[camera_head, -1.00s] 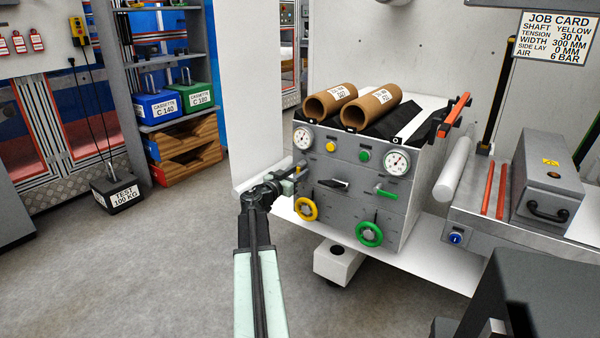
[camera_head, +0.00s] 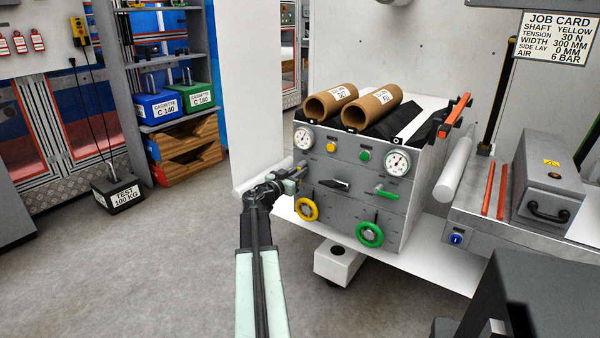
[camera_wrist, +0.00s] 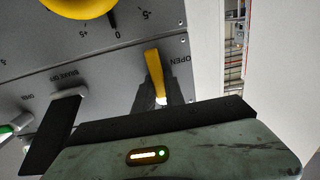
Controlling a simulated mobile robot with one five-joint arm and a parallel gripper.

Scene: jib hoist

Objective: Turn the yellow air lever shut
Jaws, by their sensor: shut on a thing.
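The yellow air lever (camera_wrist: 153,70) shows in the wrist view, sticking out from the grey panel beside the word OPEN. Its outer end is between the dark fingers of my gripper (camera_wrist: 162,98), which is shut on it. Part of the lever's end is hidden by the fingers and the gripper body. In the head view my gripper (camera_head: 298,172) is at the left side of the panel front, below the left gauge. There the lever is mostly hidden behind my gripper.
The grey panel (camera_head: 345,212) also carries a black brake lever (camera_wrist: 55,130), a green lever (camera_head: 387,194), a yellow handwheel (camera_head: 306,209) and a green handwheel (camera_head: 369,234). Two brown cores (camera_head: 370,108) lie on top.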

